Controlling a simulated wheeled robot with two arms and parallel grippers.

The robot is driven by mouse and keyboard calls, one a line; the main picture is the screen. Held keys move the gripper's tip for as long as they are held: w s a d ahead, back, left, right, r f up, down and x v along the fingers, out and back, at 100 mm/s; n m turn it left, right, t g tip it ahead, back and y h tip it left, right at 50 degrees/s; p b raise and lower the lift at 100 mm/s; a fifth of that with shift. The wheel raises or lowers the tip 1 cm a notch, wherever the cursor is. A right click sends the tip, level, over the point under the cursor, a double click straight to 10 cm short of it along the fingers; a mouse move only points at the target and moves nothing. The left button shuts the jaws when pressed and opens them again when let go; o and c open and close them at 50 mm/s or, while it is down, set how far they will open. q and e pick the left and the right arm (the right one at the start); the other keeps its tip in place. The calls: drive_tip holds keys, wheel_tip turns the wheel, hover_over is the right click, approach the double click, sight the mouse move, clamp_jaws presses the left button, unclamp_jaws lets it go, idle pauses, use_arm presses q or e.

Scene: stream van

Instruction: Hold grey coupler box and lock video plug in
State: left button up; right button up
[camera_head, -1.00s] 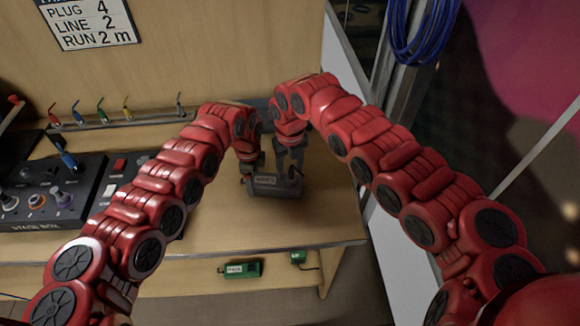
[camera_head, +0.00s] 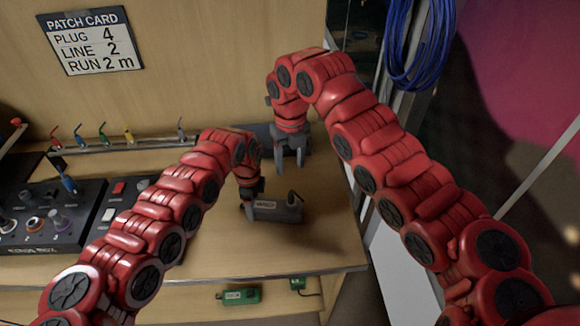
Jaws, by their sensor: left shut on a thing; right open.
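A control box with knobs (camera_head: 40,222) and a switch panel (camera_head: 112,208) stand on the left. Several coloured plugs (camera_head: 104,134) stand on a rail at the back wall. A green box (camera_head: 240,296) is below the bench edge. The bench right of the coupler box is clear.

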use_arm(q)
drive_tip(key=o, duration=1.6)
